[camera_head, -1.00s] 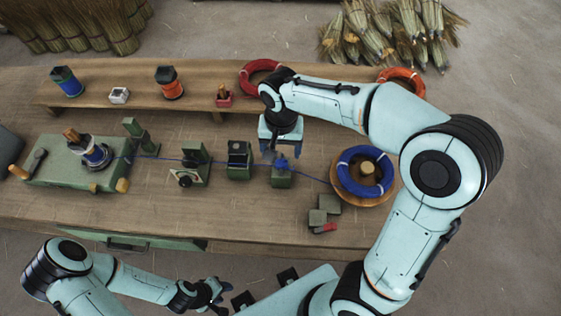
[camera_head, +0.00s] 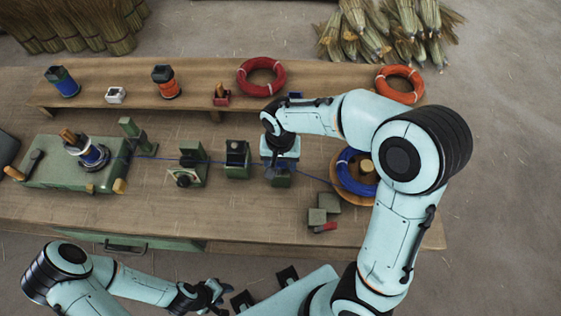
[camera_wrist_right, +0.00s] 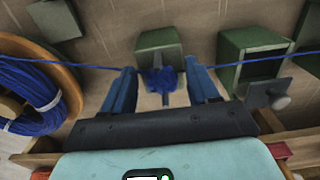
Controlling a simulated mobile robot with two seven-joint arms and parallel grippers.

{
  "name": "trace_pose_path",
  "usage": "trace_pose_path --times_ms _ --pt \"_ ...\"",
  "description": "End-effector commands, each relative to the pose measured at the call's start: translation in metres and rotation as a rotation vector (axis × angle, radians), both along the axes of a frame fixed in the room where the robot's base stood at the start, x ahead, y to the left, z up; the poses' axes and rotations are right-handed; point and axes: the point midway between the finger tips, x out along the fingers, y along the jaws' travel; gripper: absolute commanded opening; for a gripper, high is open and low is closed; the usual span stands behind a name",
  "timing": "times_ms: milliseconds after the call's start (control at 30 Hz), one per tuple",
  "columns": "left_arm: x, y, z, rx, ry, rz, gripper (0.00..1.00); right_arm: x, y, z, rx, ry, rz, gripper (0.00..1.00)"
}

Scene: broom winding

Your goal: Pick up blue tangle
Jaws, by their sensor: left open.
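The blue tangle (camera_wrist_right: 161,80) is a small knotted clump on the blue line at a green block (camera_wrist_right: 159,46), between the fingers in the right wrist view. In the head view my right gripper hides it. My right gripper (camera_wrist_right: 162,84) is open, with one blue finger on each side of the tangle and a visible gap to both. My left gripper (camera_head: 214,291) is open and empty, low in front of the bench.
The blue line runs from a spool on the green winder (camera_head: 55,170) through green guides (camera_head: 237,160) to a blue coil (camera_head: 350,180) on a round wooden holder. Small green blocks (camera_head: 318,215) lie near the front edge. A raised shelf (camera_head: 200,88) stands behind.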

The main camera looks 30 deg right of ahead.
Motion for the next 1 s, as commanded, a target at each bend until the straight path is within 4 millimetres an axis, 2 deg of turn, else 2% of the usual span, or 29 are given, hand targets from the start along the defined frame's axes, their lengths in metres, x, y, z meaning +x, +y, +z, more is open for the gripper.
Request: trace_pose_path --times_ms 33,100,133,400,567,767,1000 --pt "0.0 0.0 0.0 0.0 0.0 0.0 0.43 0.0 0.0 0.0 0.0 0.0 0.0 0.42" --pt "0.0 0.0 0.0 0.0 0.0 0.0 0.43 0.0 0.0 0.0 0.0 0.0 0.0 0.19" --pt "0.0 0.0 0.0 0.0 0.0 0.0 0.43 0.0 0.0 0.0 0.0 0.0 0.0 0.15" --pt "0.0 0.0 0.0 0.0 0.0 0.0 0.43 0.0 0.0 0.001 0.0 0.0 0.0 0.15" --pt "0.001 0.0 0.001 0.0 -0.001 0.0 0.43 0.001 0.0 0.008 0.001 -0.003 0.0 0.15" --pt "0.004 0.0 0.006 0.0 -0.005 -0.001 0.43 0.001 0.0 0.036 0.002 -0.006 0.0 0.15" --pt "0.012 0.0 0.017 0.0 -0.013 0.0 0.43 0.002 0.0 0.097 0.003 -0.009 0.0 0.15"
